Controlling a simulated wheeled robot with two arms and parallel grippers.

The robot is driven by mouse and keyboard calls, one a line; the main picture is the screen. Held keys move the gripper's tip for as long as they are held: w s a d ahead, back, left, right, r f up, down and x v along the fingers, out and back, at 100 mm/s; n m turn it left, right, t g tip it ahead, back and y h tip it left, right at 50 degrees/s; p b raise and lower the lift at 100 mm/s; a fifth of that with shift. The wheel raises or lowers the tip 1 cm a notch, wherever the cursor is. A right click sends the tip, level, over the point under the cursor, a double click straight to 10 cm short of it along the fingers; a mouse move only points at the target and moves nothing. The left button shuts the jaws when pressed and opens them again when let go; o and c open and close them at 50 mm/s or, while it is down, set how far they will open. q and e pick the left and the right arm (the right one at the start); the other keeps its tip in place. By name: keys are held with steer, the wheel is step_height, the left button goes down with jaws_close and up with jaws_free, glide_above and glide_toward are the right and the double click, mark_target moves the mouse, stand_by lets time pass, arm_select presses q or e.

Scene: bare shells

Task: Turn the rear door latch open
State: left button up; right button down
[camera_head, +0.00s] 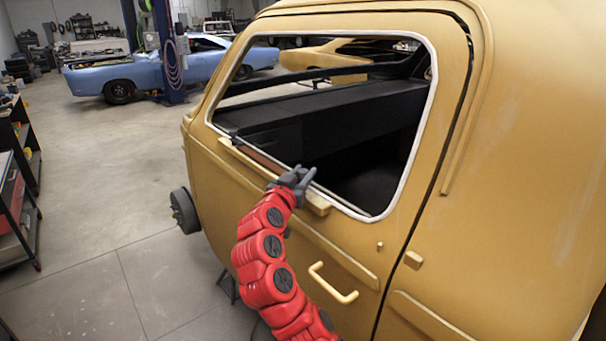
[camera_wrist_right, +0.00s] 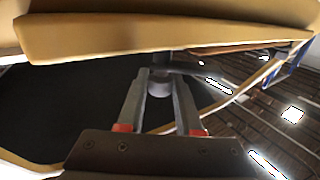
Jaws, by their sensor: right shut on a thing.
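The yellow car door (camera_head: 345,245) with a white-edged, glassless window opening fills the right side of the head view. My right gripper (camera_head: 303,177) is at the lower edge of this opening, over the yellow ledge (camera_head: 318,203). In the right wrist view, the fingers of my right gripper (camera_wrist_right: 161,82) stand on either side of a short grey round piece (camera_wrist_right: 160,88) and are shut on it. It appears to be the latch, under a yellow panel edge (camera_wrist_right: 150,35); its turn angle cannot be told. My left gripper is not in view.
A yellow pull handle (camera_head: 332,285) and a small knob (camera_head: 380,246) sit lower on the door. A dark shelf cart (camera_head: 20,190) stands at the far left. A blue car (camera_head: 150,72) and a lift post (camera_head: 168,50) are behind. The floor left of the door is open.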

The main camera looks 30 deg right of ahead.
steer(key=shift+t+y, duration=0.3)
steer(key=shift+t, duration=0.1)
steer(key=shift+s+d+n+t+y+b, duration=0.1)
steer(key=shift+s+n+t+y+b, duration=0.05)
steer(key=shift+n+t+y+b, duration=0.4)
steer(key=shift+r+n+t+y, duration=0.1)
steer(key=shift+n+t+y, duration=0.75)
steer(key=shift+t, duration=0.1)
steer(key=n+t+y+p, duration=0.1)
steer(key=n+t+y, duration=0.1)
steer(key=n+y, duration=0.1)
steer(key=shift+y+p, duration=0.4)
steer(key=shift+n+t+y+p, duration=0.3)
steer(key=shift+n+t+y, duration=0.45)
steer(key=shift+y, duration=0.35)
steer(key=shift+n+y, duration=0.25)
steer(key=shift+y, duration=0.05)
steer(key=c, duration=0.6)
jaws_free()
